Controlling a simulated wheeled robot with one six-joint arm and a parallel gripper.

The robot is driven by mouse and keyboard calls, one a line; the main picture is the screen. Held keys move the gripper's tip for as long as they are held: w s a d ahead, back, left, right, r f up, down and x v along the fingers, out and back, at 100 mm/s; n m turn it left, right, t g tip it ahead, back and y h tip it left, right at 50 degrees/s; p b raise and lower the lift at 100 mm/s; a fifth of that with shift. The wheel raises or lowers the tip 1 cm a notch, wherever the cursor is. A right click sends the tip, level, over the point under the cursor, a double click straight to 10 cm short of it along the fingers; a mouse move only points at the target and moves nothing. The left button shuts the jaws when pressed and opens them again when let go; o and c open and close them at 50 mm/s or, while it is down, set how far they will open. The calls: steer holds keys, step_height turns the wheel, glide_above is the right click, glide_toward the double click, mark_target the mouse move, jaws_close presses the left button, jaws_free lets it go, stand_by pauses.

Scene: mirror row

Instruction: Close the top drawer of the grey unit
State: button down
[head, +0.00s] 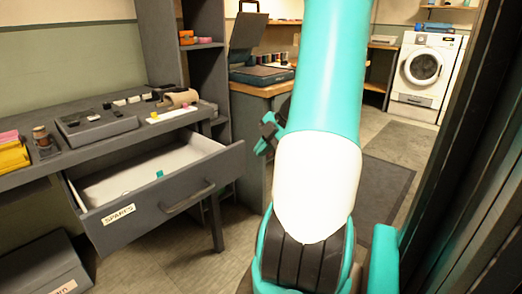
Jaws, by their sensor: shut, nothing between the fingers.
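The grey unit (30,178) is a desk-like piece along the left wall. Its drawer (165,205), with a bar handle (187,197) and a label reading SPARES, is pulled well out under the top. Its pale inside shows, with a small teal item (159,174) in it. My gripper (263,147), small and dark with teal parts, shows just left of my arm. It is shut and empty, to the right of the drawer front and apart from it in the picture. My arm hides part of it.
A grey box-like piece (40,268) with a label stands low at the left. Small items and a grey tray (95,127) lie on the unit's top. A wooden-topped counter (265,90) stands behind my arm. Dark uprights (475,170) edge the right. Floor (180,262) shows before the drawer.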

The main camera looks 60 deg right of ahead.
mark_target(230, 169)
steer(key=w+f, duration=0.1)
steer(key=w, duration=0.1)
steer(key=w+f+b, duration=0.1)
steer(key=w+f, duration=0.3)
steer(key=shift+w+a+f, duration=0.15)
steer(key=shift+w+a, duration=0.15)
steer(key=shift+a, duration=0.1)
steer(key=shift+w+d, duration=0.15)
steer(key=shift+w, duration=0.3)
steer(key=shift+w, duration=0.1)
